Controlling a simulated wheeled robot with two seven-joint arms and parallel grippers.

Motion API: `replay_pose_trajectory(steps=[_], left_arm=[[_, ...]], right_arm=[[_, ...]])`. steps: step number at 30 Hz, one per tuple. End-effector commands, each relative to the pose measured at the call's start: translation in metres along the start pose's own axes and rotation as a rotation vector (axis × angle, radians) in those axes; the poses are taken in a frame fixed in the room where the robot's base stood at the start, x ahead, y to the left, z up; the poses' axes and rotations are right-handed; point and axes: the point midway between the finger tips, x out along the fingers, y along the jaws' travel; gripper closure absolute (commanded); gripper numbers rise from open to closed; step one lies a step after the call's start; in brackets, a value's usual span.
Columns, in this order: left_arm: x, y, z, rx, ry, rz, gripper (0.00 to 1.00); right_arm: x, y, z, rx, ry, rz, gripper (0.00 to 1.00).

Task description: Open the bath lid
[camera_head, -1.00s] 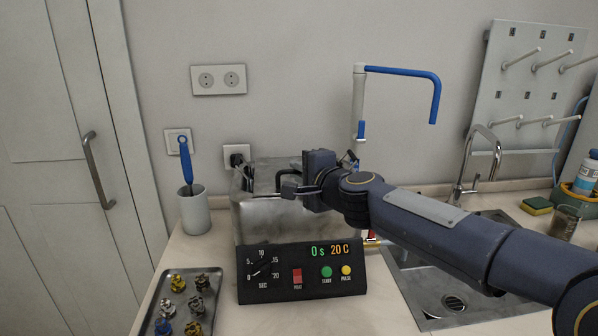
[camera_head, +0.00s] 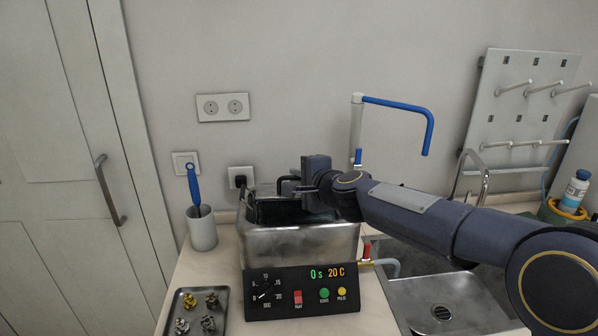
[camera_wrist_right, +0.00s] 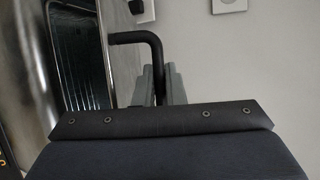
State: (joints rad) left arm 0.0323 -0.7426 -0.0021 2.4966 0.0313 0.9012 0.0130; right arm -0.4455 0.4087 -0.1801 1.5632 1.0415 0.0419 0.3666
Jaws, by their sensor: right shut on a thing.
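The bath is a metal box (camera_head: 300,245) with a black control panel (camera_head: 300,291) in front, reading 0 s and 20 C. A dark area (camera_head: 270,211) shows at its top. The black lid handle (camera_head: 288,182) shows above it and also in the right wrist view (camera_wrist_right: 136,38). My right gripper (camera_head: 300,190) is over the bath, its fingers (camera_wrist_right: 160,84) closed around the handle. The arm and gripper hide the right part of the bath top, so how far the lid is raised is hard to tell. My left gripper is out of view.
A grey cup with a blue-handled brush (camera_head: 202,228) stands left of the bath. A tray with several small metal parts (camera_head: 197,312) lies in front left. A sink (camera_head: 445,305) and faucet (camera_head: 470,175) are at the right. A blue-tipped pipe (camera_head: 400,103) rises behind.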

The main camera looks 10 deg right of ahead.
Motion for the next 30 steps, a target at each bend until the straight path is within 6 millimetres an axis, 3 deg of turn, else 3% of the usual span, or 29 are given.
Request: replay_pose_trajectory(steps=[3,12,30], left_arm=[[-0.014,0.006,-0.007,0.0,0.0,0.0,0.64],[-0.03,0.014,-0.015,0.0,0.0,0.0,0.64],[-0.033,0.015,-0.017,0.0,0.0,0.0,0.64]], right_arm=[[0.002,-0.018,-0.001,0.001,0.0,-0.003,1.0],[0.012,-0.037,-0.005,0.0,0.001,-0.003,1.0],[0.015,-0.042,-0.006,0.0,-0.001,-0.004,1.0]])
